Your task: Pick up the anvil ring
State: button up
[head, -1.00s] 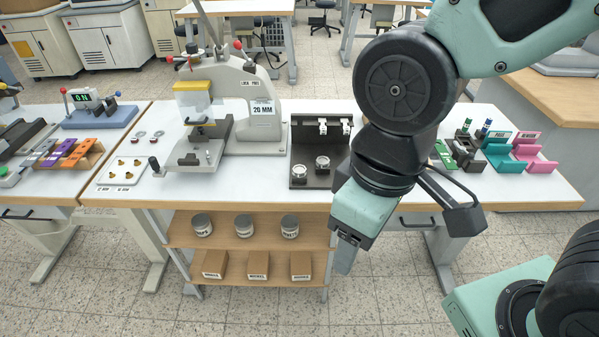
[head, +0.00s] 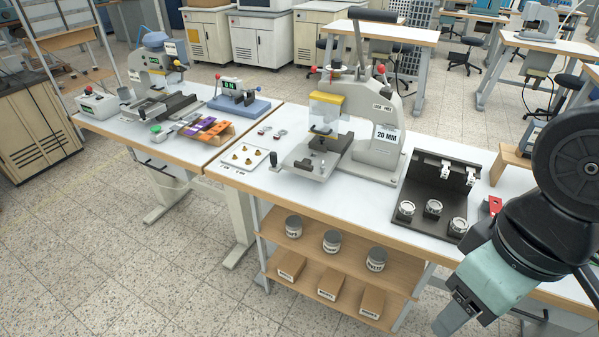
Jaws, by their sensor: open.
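Which part is the anvil ring is not labelled legibly. Several silver ring-shaped parts, one of them here (head: 433,208), sit on the base of a black stand (head: 428,186) at the right of the white table. Small flat rings (head: 281,133) also lie on the table left of the 20 mm press (head: 378,130). My gripper (head: 452,316) hangs at the lower right, in front of the table and below its top, right of the shelf. It is open and holds nothing visible; its fingertips are small and partly hidden.
A white plate (head: 226,174) with small brass pieces lies at the table's left front. Grey jars (head: 333,242) and boxes (head: 330,282) fill the shelves below. A second bench with a press (head: 153,85) stands at left. The floor in front is clear.

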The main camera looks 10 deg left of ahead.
aim_at(406, 207)
jog(key=i+j, duration=0.35)
jog(key=j, duration=0.15)
jog(key=i+j, duration=0.4)
